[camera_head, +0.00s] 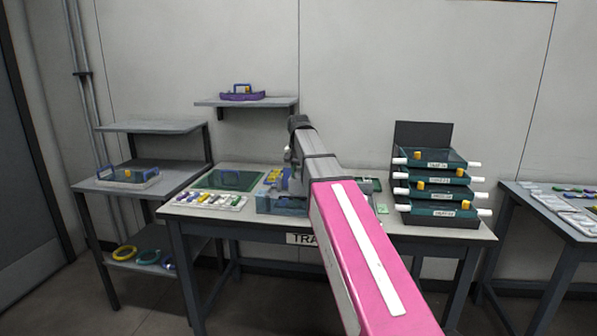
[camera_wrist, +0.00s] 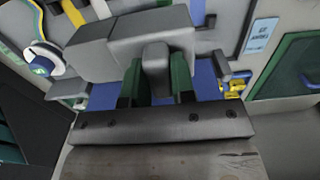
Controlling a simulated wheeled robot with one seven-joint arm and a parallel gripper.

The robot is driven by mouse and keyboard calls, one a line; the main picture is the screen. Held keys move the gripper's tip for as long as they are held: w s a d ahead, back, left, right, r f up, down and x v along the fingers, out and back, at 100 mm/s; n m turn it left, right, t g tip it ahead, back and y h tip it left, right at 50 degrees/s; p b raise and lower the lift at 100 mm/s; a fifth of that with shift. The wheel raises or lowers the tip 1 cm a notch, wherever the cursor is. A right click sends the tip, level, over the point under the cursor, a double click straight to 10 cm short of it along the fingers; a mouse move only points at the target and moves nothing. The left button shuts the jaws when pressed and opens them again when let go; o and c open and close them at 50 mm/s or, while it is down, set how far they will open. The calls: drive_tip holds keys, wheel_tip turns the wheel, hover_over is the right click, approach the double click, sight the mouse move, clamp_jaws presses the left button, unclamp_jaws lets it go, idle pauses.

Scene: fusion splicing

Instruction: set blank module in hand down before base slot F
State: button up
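In the wrist view, my gripper (camera_wrist: 156,82) has its two dark, green-edged fingers on either side of the grey stub of a plain grey block, the blank module (camera_wrist: 127,38). The module hangs over a blue base (camera_wrist: 206,82), whose slots it partly hides. I cannot make out slot F or its letter, nor whether the module touches the base. In the head view, the blue base (camera_head: 277,206) is on the middle table, and my arm hides the gripper tips and the module.
In the wrist view, yellow pieces (camera_wrist: 234,88) sit beside the module, a label card (camera_wrist: 262,34) and a green mat (camera_wrist: 291,68) lie to the right. In the head view, a tray of coloured modules (camera_head: 210,201) lies left of the base; stacked green trays (camera_head: 436,192) stand right.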

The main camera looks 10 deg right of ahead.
drive_tip(key=o, duration=0.4)
drive_tip(key=shift+c, duration=0.2)
drive_tip(key=shift+r, duration=0.15)
